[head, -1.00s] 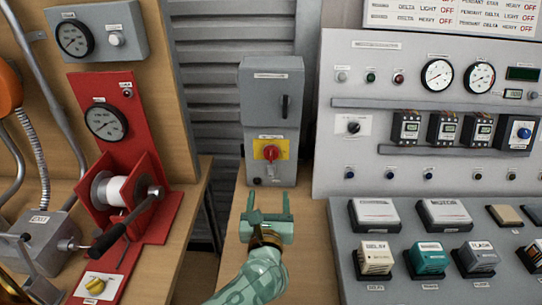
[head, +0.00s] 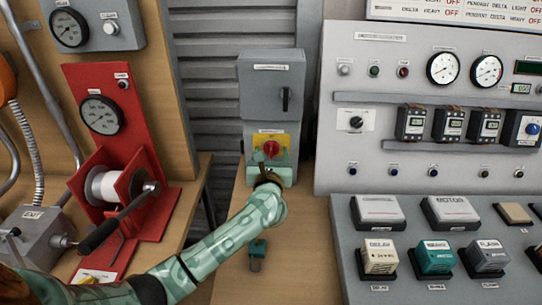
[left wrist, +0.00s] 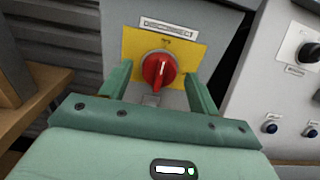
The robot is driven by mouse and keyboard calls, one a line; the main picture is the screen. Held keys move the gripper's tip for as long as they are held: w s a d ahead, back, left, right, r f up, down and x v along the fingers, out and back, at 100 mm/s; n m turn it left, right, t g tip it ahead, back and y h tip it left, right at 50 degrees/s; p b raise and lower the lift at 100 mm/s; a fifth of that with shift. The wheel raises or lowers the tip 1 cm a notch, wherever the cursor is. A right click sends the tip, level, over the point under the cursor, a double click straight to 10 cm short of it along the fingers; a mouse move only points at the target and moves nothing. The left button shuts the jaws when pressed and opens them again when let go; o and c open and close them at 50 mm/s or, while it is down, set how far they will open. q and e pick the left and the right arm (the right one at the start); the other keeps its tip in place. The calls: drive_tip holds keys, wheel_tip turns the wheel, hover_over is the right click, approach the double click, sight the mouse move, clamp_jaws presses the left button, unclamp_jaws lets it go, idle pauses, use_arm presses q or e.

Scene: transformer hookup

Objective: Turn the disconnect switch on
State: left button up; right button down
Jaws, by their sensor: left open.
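The disconnect switch is a red rotary knob (head: 271,148) on a yellow plate, low on a grey box (head: 272,80) standing on the wooden bench. In the left wrist view the red knob (left wrist: 159,69) sits on the yellow plate (left wrist: 190,52) under a label reading DISCONNECT, its ridge close to upright. My left gripper (head: 270,158) is open in front of the knob. In the left wrist view its two fingers (left wrist: 158,85) stand on either side of the knob, apart from it. The lower part of the plate is partly hidden by the gripper. My right gripper is not seen.
A grey panel (head: 345,165) with gauges and meters stands close on the right. A red winch stand (head: 150,215) with a crank handle (head: 117,222) is on the left. A small teal part (head: 257,250) is on the bench below my left arm.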

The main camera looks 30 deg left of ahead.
use_arm(q)
drive_tip(key=c, duration=0.9)
drive_tip(key=shift+c, duration=0.2)
